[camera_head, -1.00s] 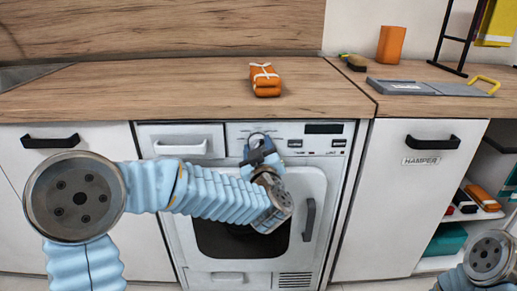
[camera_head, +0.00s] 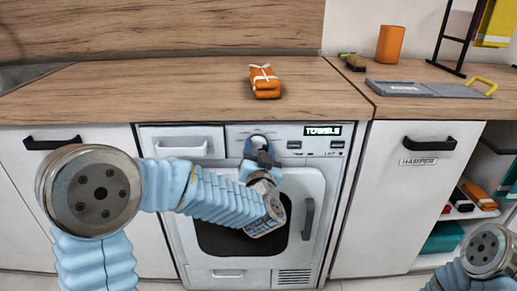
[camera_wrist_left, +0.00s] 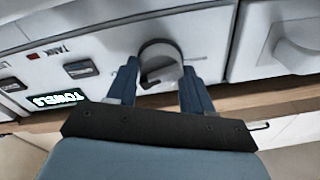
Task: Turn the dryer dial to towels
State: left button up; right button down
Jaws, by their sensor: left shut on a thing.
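The white dryer (camera_head: 190,229) stands under the counter, with its control panel along the top. Its display (camera_head: 322,130) is lit and reads TOWELS; it also shows in the left wrist view (camera_wrist_left: 58,99). My left gripper (camera_head: 258,148) is at the panel, shut on the round dial. In the left wrist view the grey dial (camera_wrist_left: 160,62) sits between the two blue fingers of the left gripper (camera_wrist_left: 158,82). The dial is mostly hidden by the gripper in the head view. My right arm shows at the lower right corner, but its gripper is out of view.
An orange tied bundle (camera_head: 265,82) lies on the wooden counter (camera_head: 160,90) above the dryer. A closed hamper door (camera_head: 400,210) is to the right. The dryer's round-cornered door (camera_head: 300,180) is closed below the panel. A grey board (camera_head: 400,88) lies at right.

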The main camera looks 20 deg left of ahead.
pick_arm(q)
jog(key=shift+m, duration=0.5)
jog(key=o, duration=1)
jog(key=b+v, duration=0.1)
jog(key=v, duration=1.2)
jog(key=shift+s+d+b, duration=0.1)
jog(key=shift+s+b, duration=0.25)
jog(key=shift+f, duration=0.1)
